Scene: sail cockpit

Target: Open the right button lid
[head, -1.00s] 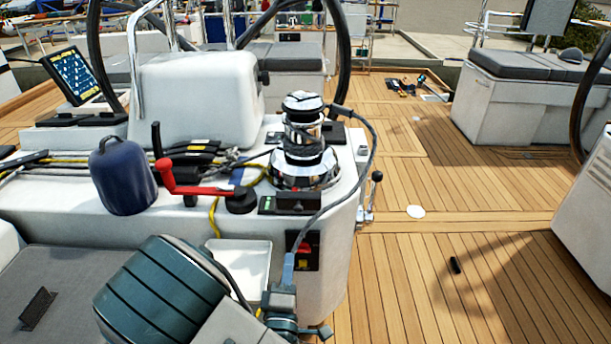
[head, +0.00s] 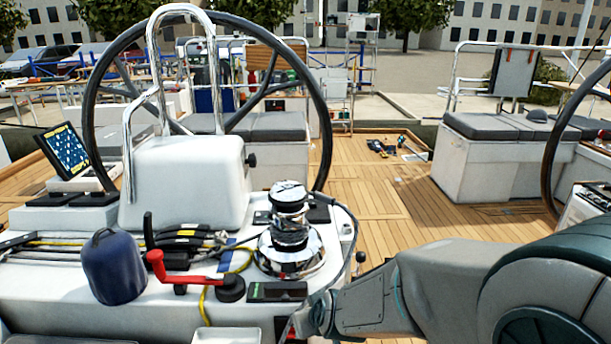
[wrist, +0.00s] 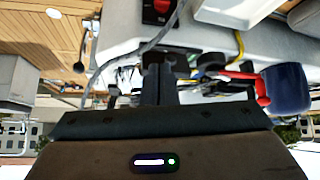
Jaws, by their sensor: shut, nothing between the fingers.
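The button panel (head: 277,291) is a small dark block on the front edge of the white console, below the chrome winch. A green mark shows at its left part. Its right part looks dark and flat, and I cannot make out the right lid clearly. My gripper (wrist: 163,62) is shut and empty, seen from behind in the wrist view, where the picture is upside down. Its fingers point toward the console and cover part of it, so the panel is not clear there. In the head view my arm comes in from the right, its end low beside the panel.
The chrome winch (head: 289,235), a red-handled lever (head: 160,266) and a blue cover (head: 112,268) stand on the console. A grey cable curves down on the right of the winch. A red switch (wrist: 161,7) sits on the console's front face. Teak deck (head: 365,205) is open to the right.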

